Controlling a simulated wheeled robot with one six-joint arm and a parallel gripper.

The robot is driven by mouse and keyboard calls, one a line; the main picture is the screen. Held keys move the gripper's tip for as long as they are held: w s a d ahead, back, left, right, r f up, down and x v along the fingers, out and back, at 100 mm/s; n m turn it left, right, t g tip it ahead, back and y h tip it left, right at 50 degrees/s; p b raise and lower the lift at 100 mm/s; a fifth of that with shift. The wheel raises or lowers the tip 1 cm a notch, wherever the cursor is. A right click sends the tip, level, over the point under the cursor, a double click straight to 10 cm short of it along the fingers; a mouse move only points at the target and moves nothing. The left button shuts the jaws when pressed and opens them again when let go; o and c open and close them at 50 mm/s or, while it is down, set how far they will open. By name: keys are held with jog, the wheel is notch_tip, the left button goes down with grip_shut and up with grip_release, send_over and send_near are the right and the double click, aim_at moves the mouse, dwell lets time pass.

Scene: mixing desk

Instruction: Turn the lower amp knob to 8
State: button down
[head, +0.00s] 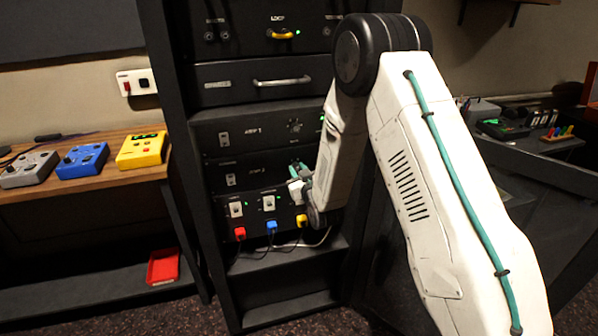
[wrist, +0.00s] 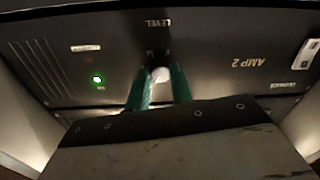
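The lower amp, labelled AMP 2 (wrist: 225,62), fills the wrist view upside down, with a green light lit on its face. Its pale round LEVEL knob (wrist: 160,74) shows between the two teal fingers of my gripper (wrist: 161,80). The fingers flank the knob closely; I cannot tell whether they touch it. The scale marks and the pointer are hidden or too small to read. In the head view the lower amp (head: 232,176) is in the rack below AMP 1 (head: 255,133). My gripper (head: 298,172) is at its right part, and hides the knob there.
A panel with switches and red (head: 239,233), blue (head: 271,226) and yellow (head: 301,220) plugs is just below my gripper. AMP 1's knob (head: 294,126) is just above. A drawer handle (head: 282,81) sticks out higher up. Pedals stand on the left desk (head: 95,185).

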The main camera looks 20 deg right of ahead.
jog(key=shift+m, duration=0.3)
jog(key=m, duration=0.5)
jog(key=shift+f, duration=0.1)
jog(key=m, duration=0.6)
jog(key=shift+h, duration=0.3)
jog(key=shift+m, duration=0.3)
jog(key=c, duration=1.2)
grip_release()
jog(key=shift+c, duration=0.2)
jog(key=shift+s, duration=0.1)
jog(key=s, duration=0.7)
jog(key=shift+s+d+f+t, duration=0.15)
jog(key=shift+s+f+t, duration=0.05)
jog(key=shift+s+t, duration=0.1)
